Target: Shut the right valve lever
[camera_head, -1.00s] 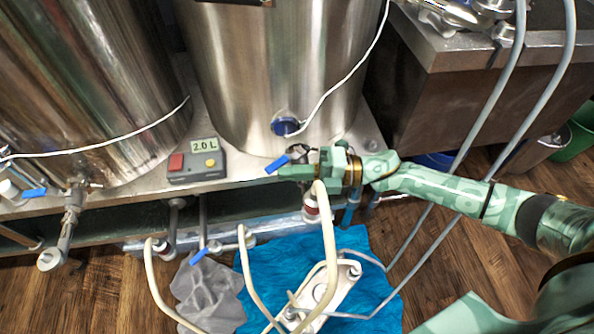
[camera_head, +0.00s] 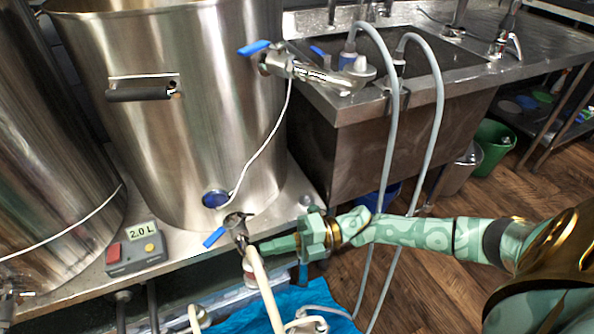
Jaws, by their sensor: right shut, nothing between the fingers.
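The right kettle (camera_head: 190,120) has a metal outlet valve (camera_head: 237,226) low on its front. The valve's blue lever (camera_head: 214,237) points down and to the left in the picture. A pale hose (camera_head: 263,283) runs down from this valve. My right gripper (camera_head: 264,247) is shut and empty. Its fingers point left, and their tips are beside the valve and hose on the right, with the valve between them and the lever. I cannot tell whether the tips touch the hose or valve. My left gripper is not in view.
A control box (camera_head: 135,247) reading 2.0 L stands left of the valve. Another blue lever (camera_head: 254,47) is on a fitting higher on the kettle. A steel sink (camera_head: 345,130) with grey hoses (camera_head: 437,120) stands at right. Wooden floor (camera_head: 415,290) shows at lower right.

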